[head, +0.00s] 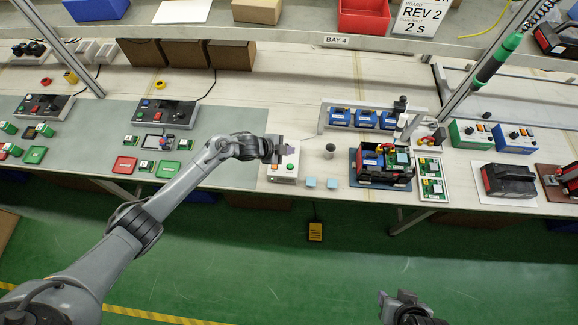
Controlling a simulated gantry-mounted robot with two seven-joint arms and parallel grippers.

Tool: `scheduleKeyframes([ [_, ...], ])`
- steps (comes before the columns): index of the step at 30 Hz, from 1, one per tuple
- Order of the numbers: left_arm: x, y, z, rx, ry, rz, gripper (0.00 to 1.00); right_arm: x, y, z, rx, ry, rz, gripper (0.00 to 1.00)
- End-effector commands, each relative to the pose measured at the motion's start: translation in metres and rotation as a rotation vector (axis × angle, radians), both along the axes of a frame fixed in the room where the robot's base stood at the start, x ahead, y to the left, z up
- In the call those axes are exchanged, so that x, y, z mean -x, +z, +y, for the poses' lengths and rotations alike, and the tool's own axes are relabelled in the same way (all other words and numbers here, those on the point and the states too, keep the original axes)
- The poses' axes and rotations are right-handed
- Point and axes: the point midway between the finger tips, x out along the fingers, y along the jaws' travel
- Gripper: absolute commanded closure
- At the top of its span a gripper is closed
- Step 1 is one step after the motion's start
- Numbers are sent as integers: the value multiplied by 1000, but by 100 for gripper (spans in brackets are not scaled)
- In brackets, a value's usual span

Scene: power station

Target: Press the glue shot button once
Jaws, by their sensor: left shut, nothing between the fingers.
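A small white box (281,174) with a green button (290,166) stands near the front edge of the bench; it seems to be the glue shot unit, but I cannot read a label. My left gripper (284,149) is shut and empty, directly over the back part of this box. It hides part of the box top, and I cannot tell whether it touches the box. My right gripper (395,298) shows only in part at the bottom edge, low in front of the bench and far from the box; its fingers are not clear.
Two small light-blue blocks (321,183) and a dark round knob (330,148) are right of the box. A blue tray with an open black housing (375,163) lies further right. Control boxes (164,113) stand on the left. A yellow pedal (315,232) is on the floor.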

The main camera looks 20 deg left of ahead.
Motion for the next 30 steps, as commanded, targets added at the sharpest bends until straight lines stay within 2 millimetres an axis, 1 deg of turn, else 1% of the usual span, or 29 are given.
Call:
scheduleKeyframes([
  [10,-1,1,-1,0,0,-2,100,0,0,-1,4,3,-1,57],
  [17,-1,-5,-1,1,1,-2,100,0,-6,-1,4,3,-1,57],
  [23,-1,-20,-1,1,0,-1,100,0,-20,0,0,1,-1,57],
  [30,-1,-49,-1,1,1,-2,100,0,-47,1,-4,-3,0,57],
])
